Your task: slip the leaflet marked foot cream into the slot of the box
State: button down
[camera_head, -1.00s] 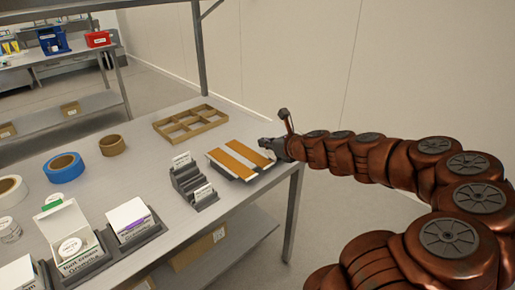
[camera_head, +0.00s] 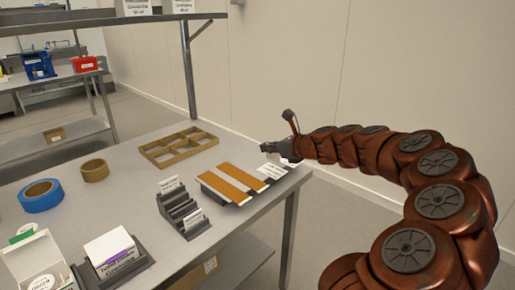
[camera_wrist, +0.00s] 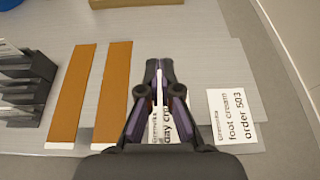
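The foot cream leaflet (camera_wrist: 238,118) is a white card with black print. It lies flat on the table in the wrist view, to the right of my gripper (camera_wrist: 159,66). A second white leaflet, printed day cream (camera_wrist: 181,122), lies under my gripper and is partly hidden by the fingers. My fingertips are close together with a narrow white strip between them. I cannot tell whether they grip anything. In the head view my gripper (camera_head: 268,148) is low over the leaflets (camera_head: 271,171). A white open box (camera_head: 38,262) stands at lower left, cut off by the frame; its slot cannot be made out.
Two brown strips (camera_head: 234,180) lie left of the leaflets. A dark stepped rack (camera_head: 181,209) with cards stands left of them. A brown divided tray (camera_head: 178,146) is behind. A box with purple print (camera_head: 110,252) and tape rolls (camera_head: 41,196) stand further left.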

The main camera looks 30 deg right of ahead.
jog(key=w+d, duration=0.1)
jog(key=w, duration=0.5)
jog(key=w+d+f, duration=0.1)
jog(key=w, duration=0.2)
jog(key=shift+w+d, duration=0.1)
jog(key=shift+d, duration=0.25)
jog(key=shift+f+b, duration=0.6)
jog(key=shift+f, duration=1.15)
jog(key=c, duration=1.3)
grip_release()
jog(key=shift+f, duration=0.1)
jog(key=shift+s+r, duration=0.2)
jog(key=shift+r, duration=0.05)
jog(key=p+v, duration=0.1)
jog(key=v, duration=1)
jog(key=shift+s, duration=0.25)
